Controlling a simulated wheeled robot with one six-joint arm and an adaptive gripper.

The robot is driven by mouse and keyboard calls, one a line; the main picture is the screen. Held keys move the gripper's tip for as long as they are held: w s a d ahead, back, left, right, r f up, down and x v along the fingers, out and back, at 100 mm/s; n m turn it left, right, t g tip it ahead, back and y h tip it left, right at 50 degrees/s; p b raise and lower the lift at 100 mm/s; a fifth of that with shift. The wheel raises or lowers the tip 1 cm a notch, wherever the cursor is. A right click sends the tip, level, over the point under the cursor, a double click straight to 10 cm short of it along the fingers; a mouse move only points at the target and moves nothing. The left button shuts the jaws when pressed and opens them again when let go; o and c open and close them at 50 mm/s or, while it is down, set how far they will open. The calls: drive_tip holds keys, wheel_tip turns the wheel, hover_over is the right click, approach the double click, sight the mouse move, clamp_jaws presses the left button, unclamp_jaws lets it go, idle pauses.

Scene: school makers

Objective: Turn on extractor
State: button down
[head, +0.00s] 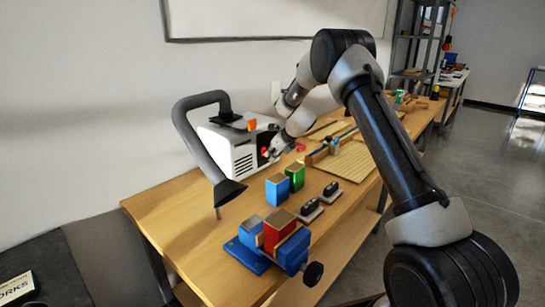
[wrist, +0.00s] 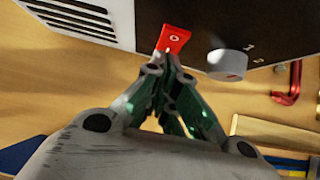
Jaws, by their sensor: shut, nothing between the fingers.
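The extractor (head: 231,149) is a white and black box with side vents, standing on the wooden table against the wall. A grey hose arm with a black hood bends forward from its top. In the wrist view its dark front panel (wrist: 285,22) carries a red rocker switch (wrist: 174,38) with a white circle mark, and a light grey knob (wrist: 228,63) right of the switch. My gripper (wrist: 170,62) is shut and empty, its fingertips at the lower edge of the red switch. Whether they touch it cannot be told. In the head view my gripper (head: 270,153) is at the extractor's front.
Blue, green and red blocks (head: 277,188) and a blue vise (head: 255,256) stand on the near table. Two small black tools (head: 320,201) lie beside them. A red clamp (wrist: 289,85) and wooden boards lie right of the extractor.

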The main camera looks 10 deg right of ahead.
drive_tip(key=shift+w+a+f, duration=0.3)
drive_tip(key=shift+a, duration=0.05)
drive_tip(key=shift+w+f, duration=0.1)
drive_tip(key=shift+f, duration=0.05)
